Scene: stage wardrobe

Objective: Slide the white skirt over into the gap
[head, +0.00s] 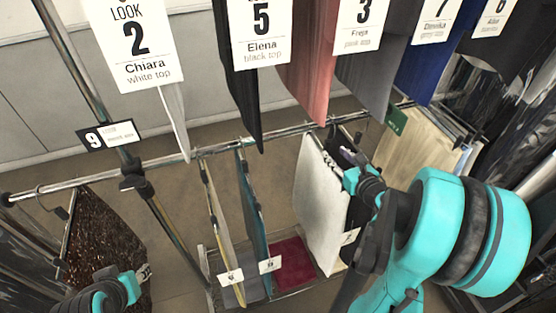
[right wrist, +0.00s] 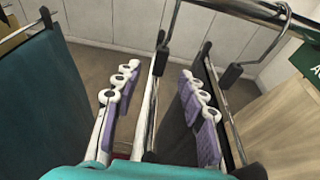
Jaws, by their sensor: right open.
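The white skirt (head: 318,205) hangs edge-on from the lower rail (head: 230,146), right of centre in the head view. My right gripper (head: 356,178) is at the skirt's upper right side. In the right wrist view my right gripper (right wrist: 158,98) is open, its purple-padded fingers on either side of the skirt's thin pale edge (right wrist: 146,112) and its hanger. I cannot tell whether either finger touches it. A gap lies between the white skirt and the teal garment (head: 253,225) to its left. My left gripper (head: 138,274) is low at the left; its fingers are too small to judge.
A black garment (head: 358,205) hangs close to the right of the white skirt. A brown sequined garment (head: 105,245) hangs far left, with a wide free stretch before the yellowish garment (head: 218,225). Labelled garments hang above, and a green divider (head: 396,120) stands right.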

